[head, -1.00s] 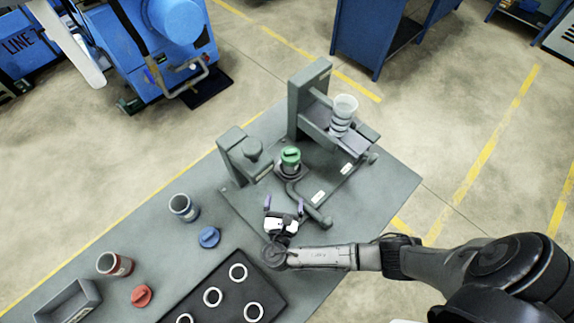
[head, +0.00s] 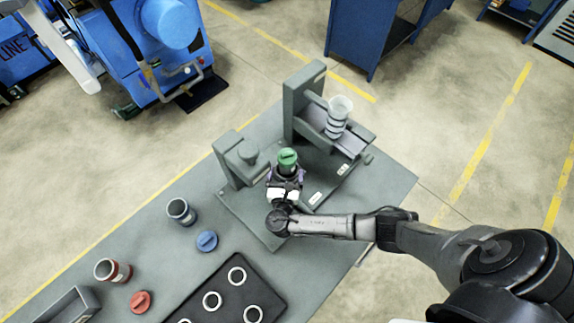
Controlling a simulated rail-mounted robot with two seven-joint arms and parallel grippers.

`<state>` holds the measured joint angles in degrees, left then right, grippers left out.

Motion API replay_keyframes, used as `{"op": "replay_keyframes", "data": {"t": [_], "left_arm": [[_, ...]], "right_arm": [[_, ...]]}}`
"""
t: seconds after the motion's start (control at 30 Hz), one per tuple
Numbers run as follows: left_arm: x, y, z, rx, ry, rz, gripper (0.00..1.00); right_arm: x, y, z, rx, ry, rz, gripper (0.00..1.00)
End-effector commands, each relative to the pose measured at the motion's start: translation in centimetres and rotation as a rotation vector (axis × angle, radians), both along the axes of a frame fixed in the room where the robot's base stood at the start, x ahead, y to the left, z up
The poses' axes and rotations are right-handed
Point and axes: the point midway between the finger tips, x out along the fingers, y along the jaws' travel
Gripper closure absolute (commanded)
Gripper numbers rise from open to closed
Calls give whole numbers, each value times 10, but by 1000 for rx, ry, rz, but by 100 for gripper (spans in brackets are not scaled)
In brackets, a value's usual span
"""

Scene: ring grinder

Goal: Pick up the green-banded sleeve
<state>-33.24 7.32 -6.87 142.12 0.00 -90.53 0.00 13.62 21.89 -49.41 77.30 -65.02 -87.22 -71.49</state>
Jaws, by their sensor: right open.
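The sleeve with the green top (head: 288,158) stands upright in the grey fixture at the middle of the table. Its lower part is mostly hidden by my right gripper. My right gripper (head: 285,174) is open, with its purple-tipped fingers on either side of the sleeve's lower body. I cannot tell whether the fingers touch it. My left gripper is not in view.
The grinder fixture (head: 303,100) rises behind, with a clear stacked cup (head: 338,112) on its right. A blue-banded sleeve (head: 181,211), blue plug (head: 207,240), red-banded sleeve (head: 112,270), red plug (head: 141,301) and black ring tray (head: 222,285) lie to the left and front.

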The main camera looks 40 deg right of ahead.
Motion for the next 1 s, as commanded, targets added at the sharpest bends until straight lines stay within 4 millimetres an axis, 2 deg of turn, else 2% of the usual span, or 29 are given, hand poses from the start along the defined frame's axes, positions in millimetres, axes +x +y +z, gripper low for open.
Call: {"op": "replay_keyframes", "data": {"t": [0.2, 0.47, 0.93, 1.0], "left_arm": [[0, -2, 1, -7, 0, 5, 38], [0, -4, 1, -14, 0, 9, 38], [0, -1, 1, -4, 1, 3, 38], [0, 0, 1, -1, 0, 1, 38]], "right_arm": [[18, -21, 1, -1, 0, -1, 7], [20, -23, 0, 0, 1, 0, 7], [20, -23, 0, 0, 1, 0, 52], [21, -23, 1, 0, -1, 0, 52]]}}
